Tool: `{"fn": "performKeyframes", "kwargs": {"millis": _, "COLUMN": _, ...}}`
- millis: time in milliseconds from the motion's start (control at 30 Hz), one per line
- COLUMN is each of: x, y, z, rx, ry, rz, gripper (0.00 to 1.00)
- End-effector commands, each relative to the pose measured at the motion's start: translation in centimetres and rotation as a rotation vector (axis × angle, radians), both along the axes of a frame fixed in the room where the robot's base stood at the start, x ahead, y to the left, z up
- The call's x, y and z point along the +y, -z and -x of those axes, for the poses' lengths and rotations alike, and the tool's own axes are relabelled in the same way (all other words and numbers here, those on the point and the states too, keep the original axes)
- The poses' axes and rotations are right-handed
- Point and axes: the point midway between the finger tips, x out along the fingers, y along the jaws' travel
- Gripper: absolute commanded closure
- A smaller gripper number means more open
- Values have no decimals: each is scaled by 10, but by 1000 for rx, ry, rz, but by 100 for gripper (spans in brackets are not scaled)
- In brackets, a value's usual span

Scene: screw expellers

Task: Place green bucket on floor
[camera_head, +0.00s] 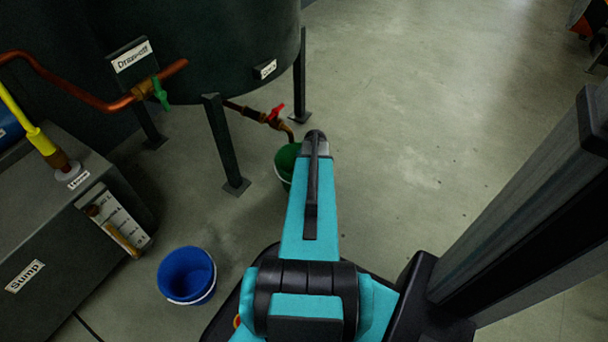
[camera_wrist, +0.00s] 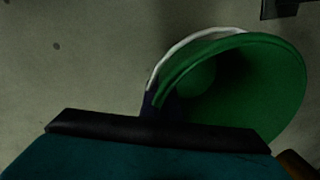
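The green bucket (camera_head: 284,160) is below the red-handled tap (camera_head: 274,115) of the dark tank, partly hidden behind my arm. In the wrist view the green bucket (camera_wrist: 245,85) shows large, its open mouth and white handle toward the camera. A dark finger part of my gripper (camera_wrist: 155,105) is at the bucket's left rim, by the handle. The rest of the gripper is hidden by the wrist housing and, in the head view, by my arm. I cannot tell whether it is closed on the rim, or whether the bucket touches the floor.
A blue bucket (camera_head: 187,275) stands on the floor at lower left, beside the sump box (camera_head: 50,240). The tank's legs (camera_head: 226,145) stand close to the green bucket. Open floor (camera_head: 420,120) lies to the right of the tank.

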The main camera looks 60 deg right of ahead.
Motion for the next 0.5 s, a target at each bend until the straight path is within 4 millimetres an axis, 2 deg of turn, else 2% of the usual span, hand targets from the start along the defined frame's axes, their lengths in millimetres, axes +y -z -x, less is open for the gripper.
{"fn": "performKeyframes", "kwargs": {"millis": 100, "x": -14, "y": 4, "z": -16, "rx": -2, "ry": -3, "rz": 3, "gripper": 100}}
{"fn": "performKeyframes", "kwargs": {"millis": 300, "x": -30, "y": 6, "z": -35, "rx": -1, "ry": -1, "rz": 3, "gripper": 100}}
{"fn": "performKeyframes", "kwargs": {"millis": 500, "x": -35, "y": 5, "z": -43, "rx": -1, "ry": -2, "rz": 1, "gripper": 100}}
